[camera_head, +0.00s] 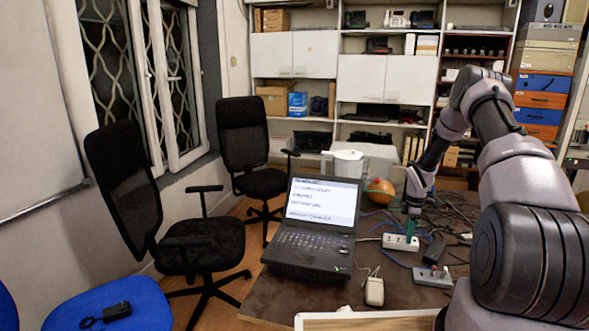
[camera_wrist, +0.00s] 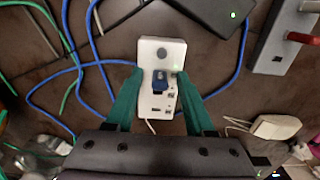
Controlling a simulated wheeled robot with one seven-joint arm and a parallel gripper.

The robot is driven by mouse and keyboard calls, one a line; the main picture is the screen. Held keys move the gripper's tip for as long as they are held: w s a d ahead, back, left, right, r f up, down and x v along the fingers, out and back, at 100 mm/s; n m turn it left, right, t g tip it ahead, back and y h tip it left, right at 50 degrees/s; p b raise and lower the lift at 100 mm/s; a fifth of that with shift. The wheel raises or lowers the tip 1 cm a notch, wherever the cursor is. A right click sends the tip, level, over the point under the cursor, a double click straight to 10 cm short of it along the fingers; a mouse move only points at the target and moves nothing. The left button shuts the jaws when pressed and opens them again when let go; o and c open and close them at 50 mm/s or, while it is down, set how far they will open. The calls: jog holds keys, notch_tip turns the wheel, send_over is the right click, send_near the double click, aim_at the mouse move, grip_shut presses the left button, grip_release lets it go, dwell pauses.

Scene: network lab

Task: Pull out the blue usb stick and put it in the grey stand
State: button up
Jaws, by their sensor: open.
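The blue usb stick (camera_wrist: 156,92) is upright in a white usb hub (camera_wrist: 161,54), plugged into it as far as I can see. The hub also shows in the head view (camera_head: 396,243), where my gripper hides the stick. My gripper (camera_wrist: 158,74), with green fingers, is open and points down over the hub, one finger on each side of the stick. A gap shows between the fingers and the stick. In the head view my gripper (camera_head: 411,229) is just above the hub. The grey stand (camera_head: 431,280) lies nearer the front; it shows at upper right in the wrist view (camera_wrist: 270,56).
A black box (camera_head: 434,250) lies between hub and stand. A laptop (camera_head: 313,225) stands left on the dark table. A white adapter (camera_head: 374,291) lies near the front. Blue cables (camera_wrist: 92,65) run around the hub.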

grip_shut()
dwell(1.1)
jog(key=shift+r, duration=0.1)
dwell(0.3)
jog(key=shift+r, duration=2.9)
jog(key=shift+r, duration=0.15)
jog(key=shift+r, duration=1.9)
